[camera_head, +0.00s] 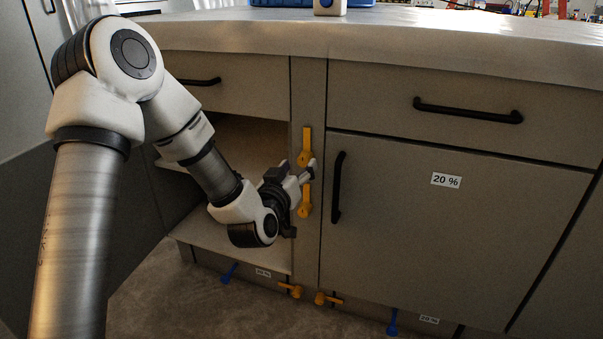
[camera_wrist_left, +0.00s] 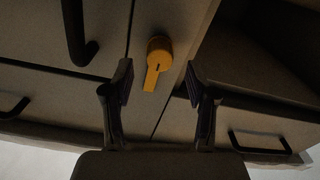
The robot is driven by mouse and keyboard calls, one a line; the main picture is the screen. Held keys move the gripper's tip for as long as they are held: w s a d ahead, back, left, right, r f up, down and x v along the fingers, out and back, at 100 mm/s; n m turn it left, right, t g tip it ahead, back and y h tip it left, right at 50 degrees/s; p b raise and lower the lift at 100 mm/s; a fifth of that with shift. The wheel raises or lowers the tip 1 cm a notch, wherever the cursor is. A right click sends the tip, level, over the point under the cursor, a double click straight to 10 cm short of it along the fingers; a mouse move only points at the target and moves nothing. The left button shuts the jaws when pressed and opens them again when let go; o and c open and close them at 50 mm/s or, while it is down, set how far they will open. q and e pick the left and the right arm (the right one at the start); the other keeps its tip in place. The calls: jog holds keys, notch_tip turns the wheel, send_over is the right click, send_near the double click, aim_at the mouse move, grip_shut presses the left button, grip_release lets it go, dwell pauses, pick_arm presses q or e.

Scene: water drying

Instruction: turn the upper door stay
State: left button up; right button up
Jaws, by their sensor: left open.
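The upper door stay (camera_head: 304,146) is a yellow lever on the narrow post between the open compartment and the closed door; it points up from its round hub. It also shows in the left wrist view (camera_wrist_left: 158,62), between and beyond the fingertips. My left gripper (camera_head: 304,172) is open just below the upper stay's hub in the head view, with a gap on both sides of the lever in the wrist view (camera_wrist_left: 158,85). The lower yellow stay (camera_head: 305,207) sits below on the same post, also pointing up, partly behind my gripper. My right gripper is out of view.
The closed door (camera_head: 450,240) has a "20 %" label and a black handle (camera_head: 337,188). Drawers lie above under the worktop (camera_head: 430,30). The left compartment is open with a shelf (camera_head: 225,238). Yellow and blue levers sit low near the floor.

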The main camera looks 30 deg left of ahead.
aim_at(305, 148)
pick_arm(q)
jog(key=x, duration=0.3)
jog(key=shift+b, duration=0.3)
jog(key=shift+s, duration=0.1)
grip_shut()
